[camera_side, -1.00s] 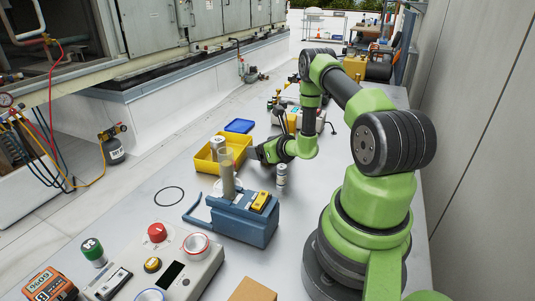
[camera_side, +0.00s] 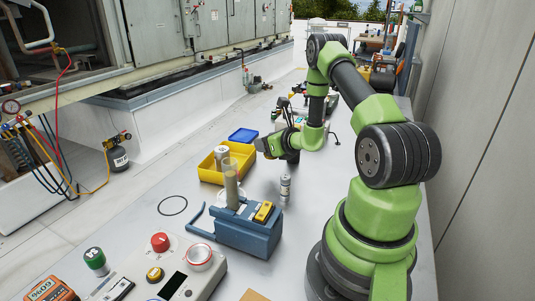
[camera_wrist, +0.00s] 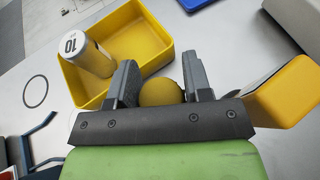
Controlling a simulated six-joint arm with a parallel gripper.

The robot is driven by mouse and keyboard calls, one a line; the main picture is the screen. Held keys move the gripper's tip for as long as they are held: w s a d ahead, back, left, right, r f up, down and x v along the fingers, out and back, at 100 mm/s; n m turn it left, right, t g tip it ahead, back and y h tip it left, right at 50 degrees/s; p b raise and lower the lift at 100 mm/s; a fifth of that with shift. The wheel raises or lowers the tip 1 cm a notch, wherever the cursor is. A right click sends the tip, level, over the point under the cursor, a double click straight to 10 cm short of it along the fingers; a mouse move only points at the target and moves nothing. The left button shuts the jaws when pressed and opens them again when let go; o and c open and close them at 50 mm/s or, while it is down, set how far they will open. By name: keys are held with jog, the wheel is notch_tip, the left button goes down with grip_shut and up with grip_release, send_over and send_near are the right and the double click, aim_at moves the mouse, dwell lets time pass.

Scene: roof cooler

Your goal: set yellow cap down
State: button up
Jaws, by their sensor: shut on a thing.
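In the wrist view the yellow cap (camera_wrist: 160,92) shows as a rounded yellow top between the two grey fingers of my gripper (camera_wrist: 160,75). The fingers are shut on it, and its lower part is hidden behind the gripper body. In the side view my gripper (camera_side: 264,148) is above the table, just right of the yellow tray (camera_side: 208,174). The cap cannot be made out there.
A white can marked 10 (camera_wrist: 87,55) leans in the tray. A small grey cylinder (camera_side: 285,188) stands on the table below my gripper. A blue holder (camera_side: 240,234) with a clear tube is nearer. A blue lid (camera_side: 243,135) lies behind the tray.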

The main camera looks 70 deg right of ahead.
notch_tip(320, 180, up, 5)
jog(key=shift+f, duration=0.1)
jog(key=shift+w+a, duration=0.15)
jog(key=shift+w, duration=0.05)
jog(key=w+a+n+g+y, duration=0.1)
jog(key=w+a+n+y, duration=0.7)
jog(key=a, duration=0.6)
jog(key=w+a+n+g+y, duration=0.2)
jog(key=w+a+n+y, duration=0.45)
jog(key=a, duration=0.75)
jog(key=shift+m, duration=0.45)
jog(key=w+f, duration=0.1)
jog(key=a+f, duration=0.1)
jog(key=f, duration=0.1)
jog(key=w+f, duration=0.1)
jog(key=f, duration=0.1)
jog(key=shift+w+a+f, duration=0.15)
jog(key=shift+w+a, duration=0.15)
jog(key=shift+w, duration=0.05)
jog(key=shift+y, duration=0.25)
jog(key=shift+f, duration=2.2)
